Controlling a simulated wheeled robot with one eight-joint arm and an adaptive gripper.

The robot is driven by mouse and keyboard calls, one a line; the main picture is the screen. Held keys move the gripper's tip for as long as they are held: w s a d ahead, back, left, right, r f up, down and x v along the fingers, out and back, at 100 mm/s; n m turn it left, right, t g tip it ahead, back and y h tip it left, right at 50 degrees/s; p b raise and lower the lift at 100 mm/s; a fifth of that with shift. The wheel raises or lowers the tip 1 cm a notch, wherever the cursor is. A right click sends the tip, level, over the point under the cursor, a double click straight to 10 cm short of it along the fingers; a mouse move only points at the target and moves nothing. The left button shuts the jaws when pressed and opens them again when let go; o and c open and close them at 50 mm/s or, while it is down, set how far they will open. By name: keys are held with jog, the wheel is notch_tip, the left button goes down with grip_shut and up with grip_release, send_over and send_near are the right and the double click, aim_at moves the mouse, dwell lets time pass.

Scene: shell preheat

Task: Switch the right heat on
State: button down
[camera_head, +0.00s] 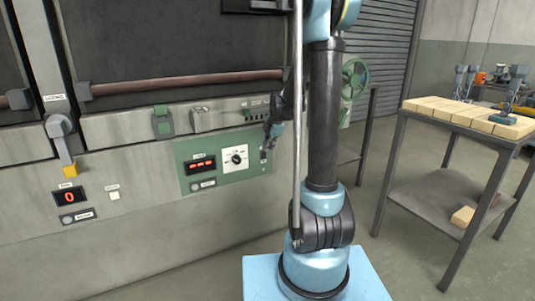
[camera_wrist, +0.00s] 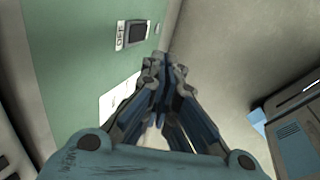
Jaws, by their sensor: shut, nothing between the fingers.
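A green control panel (camera_head: 225,172) is set in the front of the grey machine, left of my arm. A small switch (camera_head: 263,156) sits at its right end, just below my gripper (camera_head: 270,135). In the wrist view the switch is a dark rocker (camera_wrist: 137,33) on a pale plate, with the label "OFF" beside it. My gripper (camera_wrist: 164,68) is shut and empty. Its fingertips are close to the panel, beside the switch in the picture. I cannot tell whether they touch the panel. The switch's tilt is too small to read.
The panel also carries a red display (camera_head: 201,165) and a dial on a white plate (camera_head: 236,158). A horizontal brown bar (camera_head: 180,83) runs above. A lever with a yellow end (camera_head: 70,168) hangs at left. A table with tan blocks (camera_head: 455,112) stands at right.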

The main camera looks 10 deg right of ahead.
jog(key=shift+v, duration=1.75)
jog(key=shift+w, duration=0.1)
